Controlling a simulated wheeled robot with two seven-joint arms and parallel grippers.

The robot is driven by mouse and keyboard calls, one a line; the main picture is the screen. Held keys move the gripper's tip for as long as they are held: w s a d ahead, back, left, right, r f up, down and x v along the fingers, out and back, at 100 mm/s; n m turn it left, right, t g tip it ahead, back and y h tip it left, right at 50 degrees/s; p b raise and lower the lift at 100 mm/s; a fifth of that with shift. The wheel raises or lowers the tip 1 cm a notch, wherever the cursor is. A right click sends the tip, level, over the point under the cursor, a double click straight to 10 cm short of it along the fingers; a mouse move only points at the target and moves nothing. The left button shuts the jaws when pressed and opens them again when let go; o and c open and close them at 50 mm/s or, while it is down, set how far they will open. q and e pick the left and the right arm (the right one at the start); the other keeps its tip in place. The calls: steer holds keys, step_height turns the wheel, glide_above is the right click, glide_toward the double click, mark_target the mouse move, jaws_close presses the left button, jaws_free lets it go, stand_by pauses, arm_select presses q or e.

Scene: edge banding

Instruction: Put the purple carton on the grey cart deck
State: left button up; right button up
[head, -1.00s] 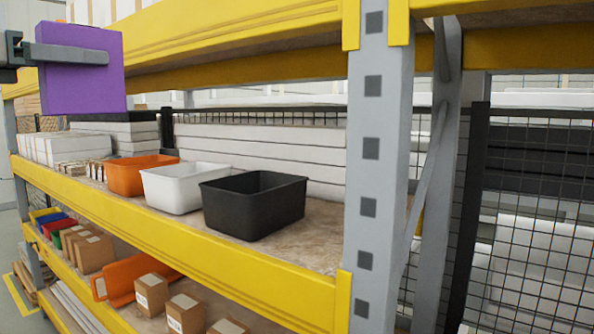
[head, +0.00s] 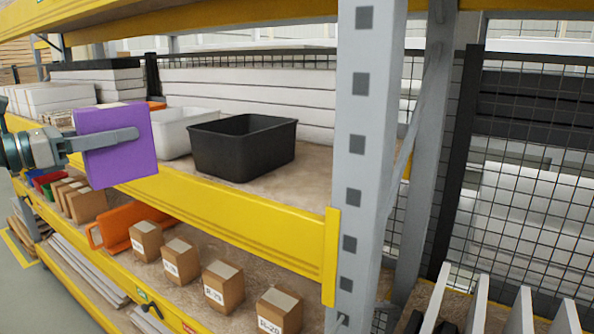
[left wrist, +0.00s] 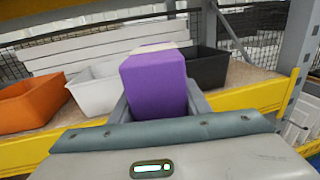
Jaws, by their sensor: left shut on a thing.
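The purple carton (head: 117,146) is at the left of the head view, held in the air in front of the yellow-edged shelf. My left gripper (head: 108,140) is shut on it, one grey finger lying across its near face. In the left wrist view the carton (left wrist: 154,83) sits between the two fingers, with a pale strip on its top. The grey cart deck cannot be made out in these frames. My right gripper is out of view.
The shelf (head: 240,215) holds a black bin (head: 242,150), a white bin (head: 175,140) and an orange bin (left wrist: 28,103). Several small brown boxes (head: 222,287) stand on the lower shelf. A grey rack post (head: 362,150) rises right of the bins.

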arm_select(q)
steer(key=s+d+f+m+g+h, duration=0.1)
steer(key=s+f, duration=0.2)
steer(key=f, duration=0.8)
steer(key=s+d+f+g+h, duration=0.1)
steer(key=s+f, duration=0.2)
steer(key=f, duration=0.9)
steer(key=s+d+f+m+g, duration=0.1)
steer(key=s+d+f+m, duration=0.1)
steer(key=s+f, duration=1.25)
steer(key=d+n, duration=0.1)
steer(key=d, duration=1)
steer(key=shift+w+f+t, duration=0.3)
steer(key=shift+w+f, duration=0.1)
steer(key=shift+w, duration=0.05)
steer(key=shift+d+f, duration=0.1)
steer(key=shift+d, duration=0.05)
steer(key=shift+n+t+y, duration=2.6)
steer(key=shift+y, duration=0.5)
